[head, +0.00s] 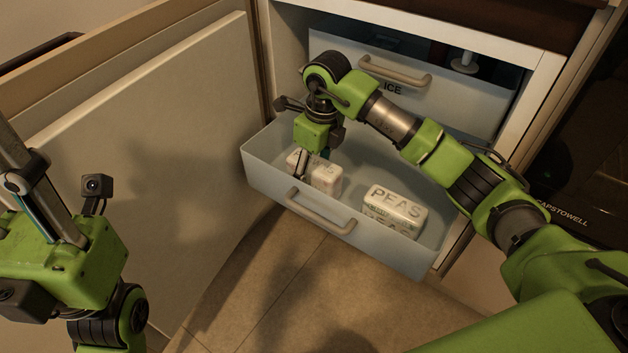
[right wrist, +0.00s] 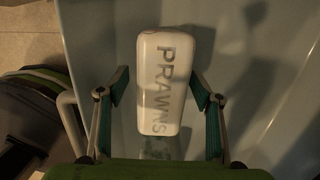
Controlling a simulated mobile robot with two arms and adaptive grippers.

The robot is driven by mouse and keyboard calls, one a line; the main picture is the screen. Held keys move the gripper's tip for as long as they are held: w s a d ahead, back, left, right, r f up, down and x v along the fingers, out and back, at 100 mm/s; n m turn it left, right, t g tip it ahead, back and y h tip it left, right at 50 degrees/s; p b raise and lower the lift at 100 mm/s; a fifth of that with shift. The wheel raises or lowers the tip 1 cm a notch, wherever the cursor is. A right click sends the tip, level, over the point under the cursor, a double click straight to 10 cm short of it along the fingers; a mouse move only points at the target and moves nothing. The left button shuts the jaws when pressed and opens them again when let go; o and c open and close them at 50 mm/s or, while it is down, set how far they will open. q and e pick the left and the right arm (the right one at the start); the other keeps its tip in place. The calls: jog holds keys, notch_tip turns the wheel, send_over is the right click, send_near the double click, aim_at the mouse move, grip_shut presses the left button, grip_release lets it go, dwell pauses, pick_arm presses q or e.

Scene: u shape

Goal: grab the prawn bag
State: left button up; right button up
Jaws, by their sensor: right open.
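The prawn bag, a white rounded block lettered PRAWNS, lies in the open lower drawer (head: 270,165), at its left side in the head view (head: 326,179). In the right wrist view the prawn bag (right wrist: 163,85) sits between the spread fingers of my right gripper (right wrist: 160,105), with a gap on each side. In the head view my right gripper (head: 313,160) reaches down into the drawer and hides part of the bag. My left arm shows at the lower left of the head view; its fingertips are not clearly seen.
A white PEAS bag (head: 395,211) lies in the same drawer to the right. The drawer's front handle (head: 320,213) faces the floor side. An upper drawer marked ICE (head: 420,95) is above. A large pale door (head: 150,130) stands open at left.

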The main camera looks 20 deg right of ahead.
jog(key=f, duration=0.1)
jog(key=f+b, duration=0.1)
jog(key=f, duration=0.1)
jog(key=shift+w+f, duration=0.2)
jog(key=shift+f, duration=0.05)
jog(key=c, duration=1.5)
jog(key=shift+r, duration=0.1)
